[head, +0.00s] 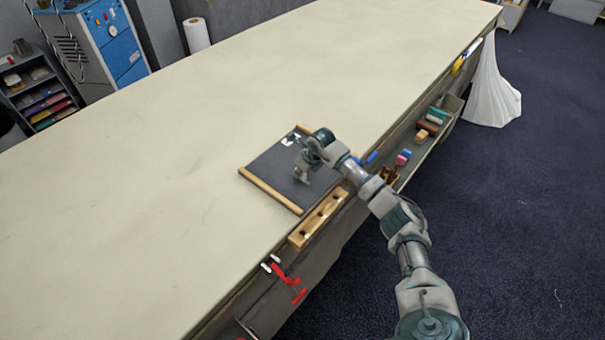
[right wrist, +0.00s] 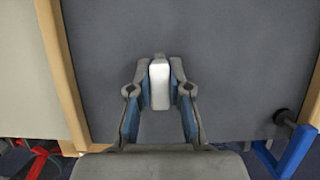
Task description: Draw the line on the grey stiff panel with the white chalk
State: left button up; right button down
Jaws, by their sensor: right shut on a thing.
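The grey stiff panel (head: 270,168) lies on the cloth table near its front edge, with wooden strips along two sides. It fills most of the right wrist view (right wrist: 240,60). My right gripper (head: 303,178) is over the middle of the panel. In the right wrist view it is shut on the white chalk (right wrist: 159,85), which sits between its two fingers. Whether the chalk touches the panel I cannot tell. A white mark (head: 288,140) shows near the panel's far edge. No drawn line shows near the chalk. My left gripper is out of view.
A wooden block with holes (head: 318,218) lies at the table's front edge. Red clamps (head: 288,278) and a blue clamp (right wrist: 290,150) are at the edge. A tray of coloured pieces (head: 425,135) hangs along the front. The table (head: 120,190) left of the panel is clear.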

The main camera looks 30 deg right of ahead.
aim_at(278, 164)
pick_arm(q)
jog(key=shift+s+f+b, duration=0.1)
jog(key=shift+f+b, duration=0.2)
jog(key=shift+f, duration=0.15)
pick_arm(e)
jog(key=shift+w+a, duration=0.3)
jog(key=shift+w, duration=0.2)
jog(key=shift+w, duration=0.15)
jog(key=shift+w+a+b, duration=0.35)
jog(key=shift+w+b, duration=0.25)
jog(key=shift+w, duration=0.2)
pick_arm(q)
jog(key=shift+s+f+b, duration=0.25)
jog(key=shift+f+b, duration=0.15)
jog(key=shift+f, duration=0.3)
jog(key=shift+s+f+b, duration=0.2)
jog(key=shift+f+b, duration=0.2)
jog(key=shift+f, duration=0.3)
pick_arm(e)
jog(key=shift+w+a, duration=0.2)
jog(key=shift+w, duration=0.3)
jog(key=shift+w+a, duration=0.15)
jog(key=shift+w, duration=0.35)
